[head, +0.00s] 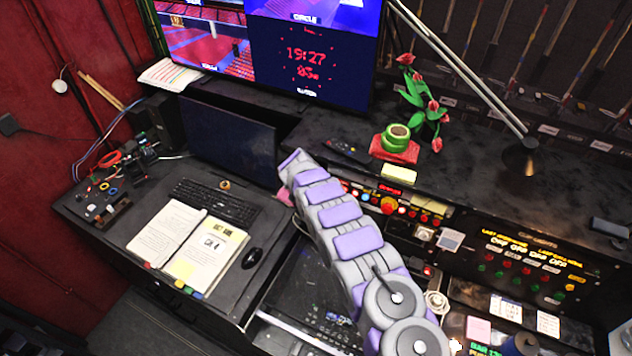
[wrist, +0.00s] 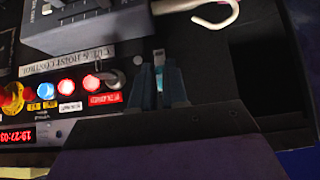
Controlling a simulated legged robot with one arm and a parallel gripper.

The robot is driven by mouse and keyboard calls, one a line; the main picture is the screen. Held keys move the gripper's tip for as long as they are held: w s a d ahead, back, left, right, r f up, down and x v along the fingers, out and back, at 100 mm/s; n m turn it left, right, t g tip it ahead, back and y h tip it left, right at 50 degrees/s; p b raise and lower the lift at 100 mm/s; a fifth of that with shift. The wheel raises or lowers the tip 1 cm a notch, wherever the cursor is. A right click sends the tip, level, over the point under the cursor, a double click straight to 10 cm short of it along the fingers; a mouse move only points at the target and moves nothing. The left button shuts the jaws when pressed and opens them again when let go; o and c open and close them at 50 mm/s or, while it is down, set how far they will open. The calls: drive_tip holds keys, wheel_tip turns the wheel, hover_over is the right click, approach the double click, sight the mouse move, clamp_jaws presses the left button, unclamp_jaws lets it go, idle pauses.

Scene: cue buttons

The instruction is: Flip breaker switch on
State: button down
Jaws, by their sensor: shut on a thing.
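In the wrist view my gripper (wrist: 160,82) has its two dark fingers close together at the console. A small pale, narrow piece (wrist: 159,58) shows between them, and the fingers are shut on it. I cannot tell whether it is the breaker switch's lever. A metal toggle switch (wrist: 114,78) sits just left of the fingers, beside a red label. A grey box (wrist: 90,28) stands above it, with a white "hoist control" label below the box. In the head view my purple and grey arm reaches to the console's left end and hides the gripper and the switch.
Lit red and blue buttons (wrist: 46,90) and a red clock display (wrist: 17,136) line the console left of the gripper in the wrist view.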

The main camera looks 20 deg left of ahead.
drive_tip(key=shift+w+a+r, duration=0.1)
drive_tip(key=shift+a+r, duration=0.05)
drive_tip(key=shift+r, duration=0.1)
drive_tip(key=c, duration=1.6)
unclamp_jaws()
drive_tip(key=o, duration=0.5)
drive_tip(key=shift+a+f, duration=0.15)
drive_tip(key=shift+f, duration=0.05)
drive_tip(key=shift+c, duration=0.2)
drive_tip(key=b+v, duration=0.2)
drive_tip(key=v, duration=1.5)
drive_tip(key=shift+a, duration=0.15)
